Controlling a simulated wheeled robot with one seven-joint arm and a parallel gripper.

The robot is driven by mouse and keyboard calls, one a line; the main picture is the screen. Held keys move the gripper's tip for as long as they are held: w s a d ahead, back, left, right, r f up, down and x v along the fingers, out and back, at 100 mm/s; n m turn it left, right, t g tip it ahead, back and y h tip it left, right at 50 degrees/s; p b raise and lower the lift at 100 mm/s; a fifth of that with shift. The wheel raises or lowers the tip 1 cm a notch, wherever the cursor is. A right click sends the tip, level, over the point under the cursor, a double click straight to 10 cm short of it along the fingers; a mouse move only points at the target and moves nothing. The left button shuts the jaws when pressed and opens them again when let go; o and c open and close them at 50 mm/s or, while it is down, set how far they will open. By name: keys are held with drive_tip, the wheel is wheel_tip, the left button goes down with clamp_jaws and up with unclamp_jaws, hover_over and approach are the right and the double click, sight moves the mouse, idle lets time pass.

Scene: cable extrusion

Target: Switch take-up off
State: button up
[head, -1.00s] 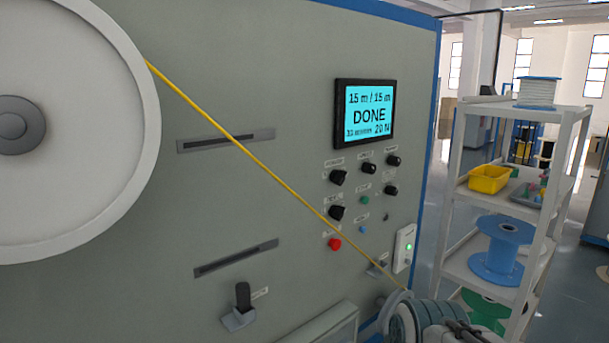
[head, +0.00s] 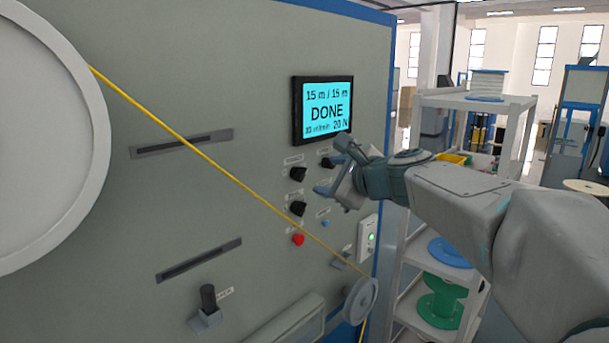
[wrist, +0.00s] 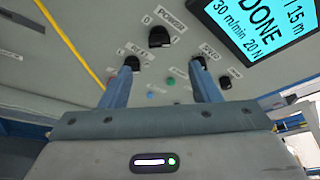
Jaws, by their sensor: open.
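The grey machine panel (head: 232,215) carries black knobs, including an upper-left knob (head: 298,174) and a lower-left knob (head: 297,208). I cannot read which label names the take-up. My gripper (head: 329,164) is open in front of the right part of this knob group and hides some controls. In the wrist view its fingers (wrist: 164,68) are spread, with one black knob (wrist: 132,62) by the left fingertip and another (wrist: 197,64) by the right one. The knob labelled POWER (wrist: 158,37) sits above and between them. Contact cannot be told.
The screen (head: 324,107) shows DONE and 15 m / 15 m. A red button (head: 298,240) and a blue one (head: 325,224) are below the knobs. A yellow cable (head: 215,168) runs from the big white reel (head: 45,140) to a small pulley (head: 361,300). A shelf rack stands right.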

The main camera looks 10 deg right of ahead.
sight(304, 175)
drive_tip(key=x, duration=1.1)
drive_tip(key=shift+w+p, duration=0.1)
drive_tip(key=shift+p, duration=0.2)
drive_tip(key=c, duration=1)
